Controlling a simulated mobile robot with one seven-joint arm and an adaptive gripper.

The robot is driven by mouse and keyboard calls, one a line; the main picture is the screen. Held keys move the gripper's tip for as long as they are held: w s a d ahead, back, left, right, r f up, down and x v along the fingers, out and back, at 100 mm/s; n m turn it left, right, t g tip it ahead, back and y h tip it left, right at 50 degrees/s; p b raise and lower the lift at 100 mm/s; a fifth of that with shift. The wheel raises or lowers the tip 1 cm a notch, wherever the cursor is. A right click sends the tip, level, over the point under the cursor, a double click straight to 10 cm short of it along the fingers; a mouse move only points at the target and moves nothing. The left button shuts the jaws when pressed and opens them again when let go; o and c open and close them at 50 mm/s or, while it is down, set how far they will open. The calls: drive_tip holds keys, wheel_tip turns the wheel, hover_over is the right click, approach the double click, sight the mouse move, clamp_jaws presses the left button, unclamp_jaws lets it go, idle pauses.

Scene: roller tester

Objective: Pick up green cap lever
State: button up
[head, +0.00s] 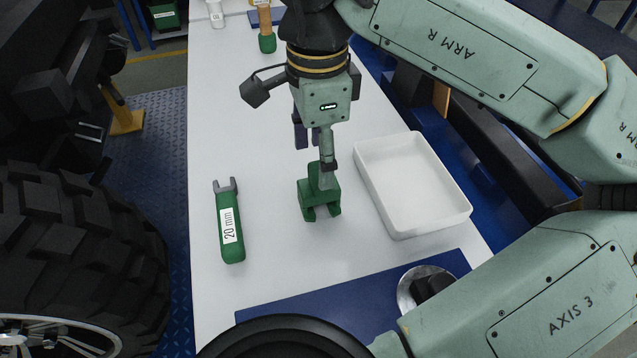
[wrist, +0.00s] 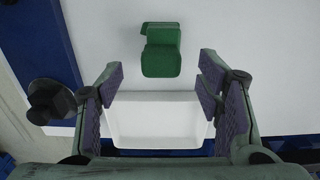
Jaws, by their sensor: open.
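The green cap lever (head: 318,200) is a blocky dark green piece standing on the white bench top, left of a white tray. My gripper (head: 314,152) points down just beyond and over it, and one finger partly covers its upper part in the head view. In the wrist view the cap lever (wrist: 161,50) lies ahead of the gap between my fingertips (wrist: 161,76), above the line between them. The fingers are spread with nothing between them. I cannot tell the exact height of the fingertips above the bench.
The white tray (head: 372,196) stands close on the right; it also shows in the wrist view (wrist: 155,145). A green 20 mm wrench (head: 232,246) lies on the left. A blue mat (head: 300,303) with a round metal part (head: 408,290) is in front. A large tyre (head: 90,240) stands left of the bench.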

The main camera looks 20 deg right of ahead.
sight(309, 194)
wheel_tip(309, 194, down, 4)
drive_tip(key=shift+d+p, duration=0.15)
drive_tip(key=shift+p, duration=0.15)
drive_tip(key=shift+c, duration=0.4)
drive_tip(key=shift+w, duration=0.1)
clamp_jaws()
idle(0.3)
